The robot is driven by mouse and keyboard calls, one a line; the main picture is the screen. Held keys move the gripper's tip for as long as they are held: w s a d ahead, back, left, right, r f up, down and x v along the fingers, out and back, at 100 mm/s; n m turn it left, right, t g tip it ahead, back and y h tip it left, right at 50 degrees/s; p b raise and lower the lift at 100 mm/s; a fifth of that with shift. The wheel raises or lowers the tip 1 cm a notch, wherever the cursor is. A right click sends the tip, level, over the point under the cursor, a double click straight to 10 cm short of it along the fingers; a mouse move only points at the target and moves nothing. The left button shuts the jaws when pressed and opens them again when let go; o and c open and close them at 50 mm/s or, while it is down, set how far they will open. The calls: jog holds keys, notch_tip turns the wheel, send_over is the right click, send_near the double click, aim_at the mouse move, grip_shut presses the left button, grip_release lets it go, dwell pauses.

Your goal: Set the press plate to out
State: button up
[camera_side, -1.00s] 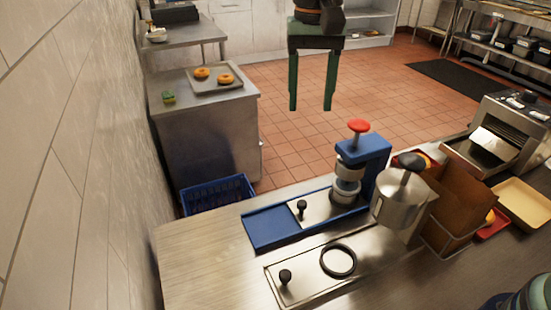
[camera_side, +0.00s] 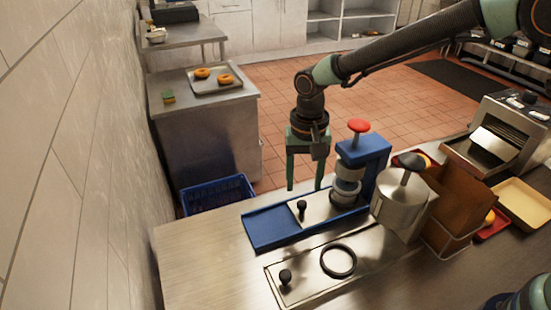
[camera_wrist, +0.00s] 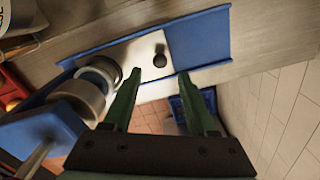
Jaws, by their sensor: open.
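The press plate (camera_side: 322,209) is a bright metal slide with a black knob (camera_side: 301,207), lying in a blue tray-like base (camera_side: 268,228). Its right end reaches the blue press (camera_side: 364,152) with the red-topped handle (camera_side: 358,126). The blue base is bare to the left of the plate. My gripper (camera_side: 304,187) points down, open and empty, above and behind the plate, left of the press. In the wrist view the plate (camera_wrist: 138,55) and knob (camera_wrist: 160,60) lie beyond my open fingertips (camera_wrist: 160,76), and the knob is roughly between them in the picture, not touched.
In front, a steel panel (camera_side: 312,276) carries another black knob (camera_side: 285,277) and a black ring (camera_side: 338,260). A blue crate (camera_side: 217,194) sits below, behind the counter. The counter's left end is clear.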

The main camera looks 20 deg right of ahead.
aim_at(301, 203)
notch_tip(301, 203, down, 7)
jog(key=shift+f, duration=0.1)
dwell(0.3)
grip_shut()
jog(key=shift+a, duration=0.1)
dwell(1.3)
